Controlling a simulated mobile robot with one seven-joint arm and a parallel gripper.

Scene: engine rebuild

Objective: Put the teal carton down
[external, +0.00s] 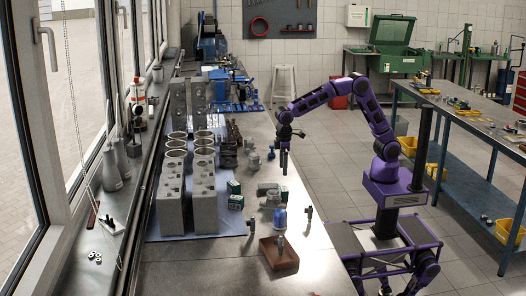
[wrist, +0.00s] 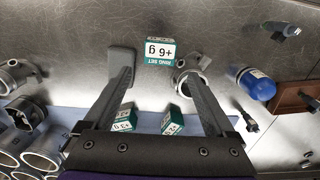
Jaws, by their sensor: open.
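A teal carton with a white "RING SET +6 g" label (wrist: 160,52) shows in the wrist view, between and slightly beyond my fingertips. It appears to be on the metal bench, with visible gaps to both fingers. My gripper (wrist: 154,68) is open, its two dark fingers spread wide and nothing held. In the external view my gripper (external: 284,160) points down over the bench's right side. Two other teal cartons, one marked "+3 g" (wrist: 125,117) and one partly turned (wrist: 173,120), stand nearer my palm. I cannot clearly pick out the "+6 g" carton in the external view.
The metal bench (external: 205,255) holds grey engine blocks (external: 203,195) and cylinder sleeves at the left. A ring-shaped metal part (wrist: 191,82) sits by my right finger. Bare bench lies around the carton.

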